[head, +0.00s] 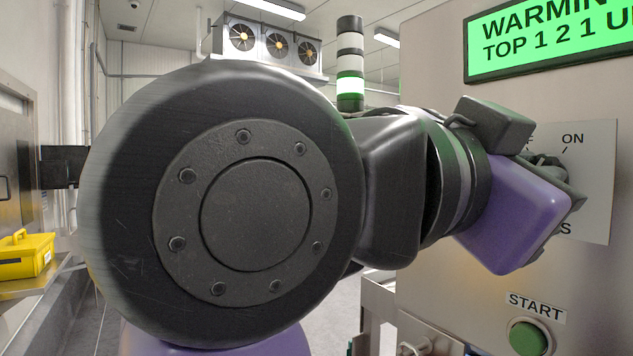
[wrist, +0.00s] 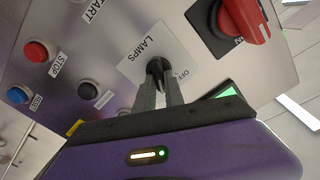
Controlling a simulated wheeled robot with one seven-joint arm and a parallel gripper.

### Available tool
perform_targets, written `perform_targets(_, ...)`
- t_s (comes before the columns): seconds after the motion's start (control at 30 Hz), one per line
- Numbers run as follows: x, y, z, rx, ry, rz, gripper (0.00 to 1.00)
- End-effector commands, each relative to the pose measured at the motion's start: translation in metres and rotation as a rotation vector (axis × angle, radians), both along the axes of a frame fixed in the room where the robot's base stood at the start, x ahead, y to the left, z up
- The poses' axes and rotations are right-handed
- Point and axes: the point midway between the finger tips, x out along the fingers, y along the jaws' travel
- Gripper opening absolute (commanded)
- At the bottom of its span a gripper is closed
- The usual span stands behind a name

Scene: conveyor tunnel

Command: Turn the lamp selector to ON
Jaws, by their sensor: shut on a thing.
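The lamp selector is a dark knob (wrist: 155,65) on a white plate (wrist: 130,70) lettered LAMPS in the wrist view. In the head view its plate (head: 598,185) shows an ON mark at upper right, and the OFF mark is partly covered by my gripper. My gripper (wrist: 161,82) is shut on the knob, with its two grey fingers either side of it. In the head view my gripper (head: 556,172) reaches the plate and hides most of the knob. I cannot tell which mark the knob points to.
A green START button (head: 528,338) sits below the plate and a lit green display (head: 550,35) above. The wrist view shows a large red switch (wrist: 243,18), a red STOP button (wrist: 36,51), a blue button (wrist: 17,94) and a black button (wrist: 87,89) nearby.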

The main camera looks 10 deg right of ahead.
Motion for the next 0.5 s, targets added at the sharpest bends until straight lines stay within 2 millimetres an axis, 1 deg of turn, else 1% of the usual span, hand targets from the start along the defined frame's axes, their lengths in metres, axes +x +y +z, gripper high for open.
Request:
perform_targets(0.47,-0.0002,0.0006,0.0006,0.005,-0.017,0.002,0.00)
perform_targets(0.5,-0.0001,0.0005,0.0006,0.005,-0.017,0.002,0.15)
